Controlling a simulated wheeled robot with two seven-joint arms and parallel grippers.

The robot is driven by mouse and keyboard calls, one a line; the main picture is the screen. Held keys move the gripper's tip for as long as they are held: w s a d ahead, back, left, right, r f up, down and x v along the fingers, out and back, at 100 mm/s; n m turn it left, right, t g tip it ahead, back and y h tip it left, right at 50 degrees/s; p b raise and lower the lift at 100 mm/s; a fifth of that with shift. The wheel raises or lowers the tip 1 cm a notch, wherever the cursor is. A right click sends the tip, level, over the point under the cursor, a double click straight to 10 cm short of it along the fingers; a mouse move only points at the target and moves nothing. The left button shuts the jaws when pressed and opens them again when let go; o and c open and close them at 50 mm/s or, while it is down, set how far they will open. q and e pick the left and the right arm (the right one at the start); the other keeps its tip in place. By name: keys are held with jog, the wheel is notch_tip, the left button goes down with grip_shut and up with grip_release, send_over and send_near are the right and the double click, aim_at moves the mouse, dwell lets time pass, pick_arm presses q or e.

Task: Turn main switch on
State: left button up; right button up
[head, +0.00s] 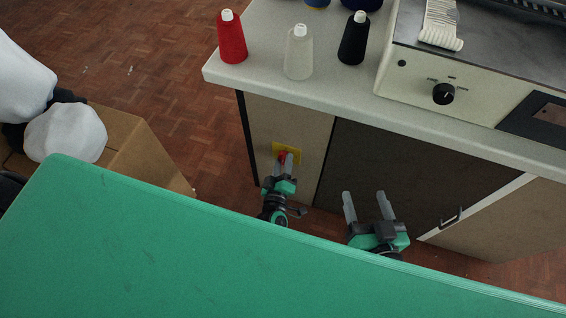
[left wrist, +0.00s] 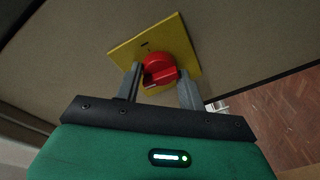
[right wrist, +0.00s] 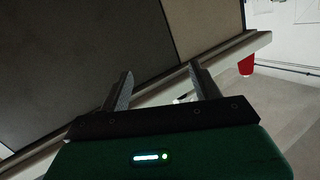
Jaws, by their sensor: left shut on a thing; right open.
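The main switch is a red rotary knob (left wrist: 158,70) on a yellow square plate (left wrist: 182,44), fixed to the front panel of the cabinet. In the head view the yellow plate (head: 293,150) shows with the red knob (head: 282,156) partly hidden by my left gripper. My left gripper (head: 287,160) is shut on the red knob, with one finger on each side of it in the left wrist view (left wrist: 160,86). My right gripper (head: 366,198) is open and empty in front of the dark cabinet door. It also shows in the right wrist view (right wrist: 160,82).
A green surface (head: 150,240) fills the near side. A beige machine (head: 410,75) with a black dial is at right. A cardboard box (head: 145,150) stands at left.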

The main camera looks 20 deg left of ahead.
pick_arm(q)
jog(key=shift+r+m+p, duration=0.1)
jog(key=shift+m+p, duration=0.25)
jog(key=shift+m, duration=0.35)
jog(key=shift+m+p, duration=0.35)
jog(key=shift+m, duration=0.55)
jog(key=m+h, duration=0.1)
jog(key=m, duration=0.4)
jog(key=m+t+h+p, duration=0.1)
jog(key=m, duration=0.4)
jog(key=m+p, duration=0.1)
jog(key=m, duration=0.4)
jog(key=shift+f+m+t+h, duration=0.3)
jog(key=shift+m+t+h, duration=0.1)
pick_arm(e)
jog(key=s+d+f+g+h, duration=0.2)
jog(key=d+f+g, duration=0.1)
jog(key=d+g, duration=0.2)
jog(key=shift+s+g+h, duration=0.4)
jog(key=shift+g, duration=0.2)
jog(key=shift+d+f, duration=0.1)
jog(key=shift+d, duration=0.05)
pick_arm(q)
jog(key=o, duration=0.9)
jog(key=shift+o, duration=0.2)
